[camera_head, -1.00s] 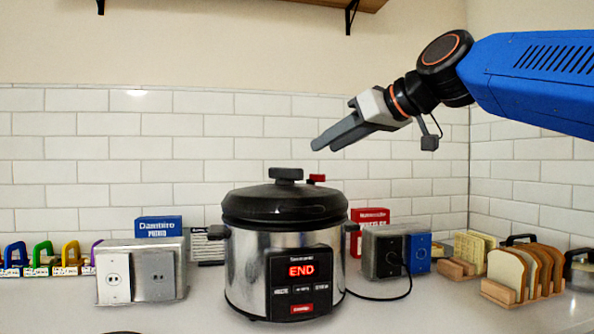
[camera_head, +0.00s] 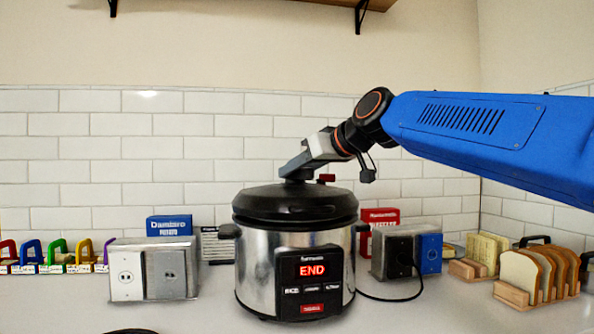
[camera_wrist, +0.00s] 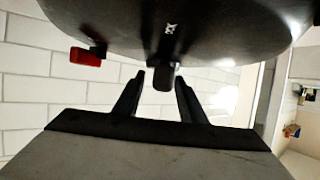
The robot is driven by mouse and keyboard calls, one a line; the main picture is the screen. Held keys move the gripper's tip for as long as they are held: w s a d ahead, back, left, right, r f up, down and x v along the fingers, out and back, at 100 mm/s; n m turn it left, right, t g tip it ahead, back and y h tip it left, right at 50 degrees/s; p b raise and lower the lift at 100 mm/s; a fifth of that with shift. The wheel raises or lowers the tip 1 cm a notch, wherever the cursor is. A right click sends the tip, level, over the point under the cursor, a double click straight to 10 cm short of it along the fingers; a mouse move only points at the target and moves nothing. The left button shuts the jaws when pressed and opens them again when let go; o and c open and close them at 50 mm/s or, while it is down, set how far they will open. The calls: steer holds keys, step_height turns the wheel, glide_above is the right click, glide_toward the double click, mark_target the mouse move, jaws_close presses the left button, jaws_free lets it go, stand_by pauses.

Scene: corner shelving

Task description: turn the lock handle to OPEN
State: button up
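The silver pressure cooker (camera_head: 258,262) with a black lid (camera_head: 295,204) stands on the counter, its red display (camera_head: 312,269) reading END. My gripper (camera_head: 292,172) is at the top of the lid and hides most of the handle there. In the wrist view the dark lock handle (camera_wrist: 163,80) lies between the fingertips of my gripper (camera_wrist: 159,76). The fingers are apart, with a gap at the left finger and little or none at the right. A small white mark (camera_wrist: 172,28) shows on the lid, too small to read.
A red valve (camera_head: 326,178) sits on the lid beside the handle; the wrist view shows it too (camera_wrist: 88,57). Outlet boxes (camera_head: 128,277) (camera_head: 392,256) stand on both sides of the cooker. A bread rack (camera_head: 525,298) is at right. A shelf (camera_head: 330,3) hangs above.

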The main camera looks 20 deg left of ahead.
steer(key=shift+a, duration=0.15)
jaws_close()
steer(key=shift+w+n+g, duration=0.15)
steer(key=shift+n+g, duration=0.15)
steer(key=n+g, duration=0.1)
steer(key=n+g+y, duration=0.1)
steer(key=n+g, duration=0.1)
steer(key=shift+w+f+y, duration=0.1)
steer(key=shift+w+y, duration=0.1)
steer(key=shift+y, duration=0.1)
steer(key=n+g, duration=0.3)
steer(key=shift+g, duration=0.4)
steer(key=shift+n+g+h, duration=0.8)
steer(key=shift+n+g, duration=1.7)
steer(key=shift+g, duration=0.3)
steer(key=shift+n+g, duration=0.3)
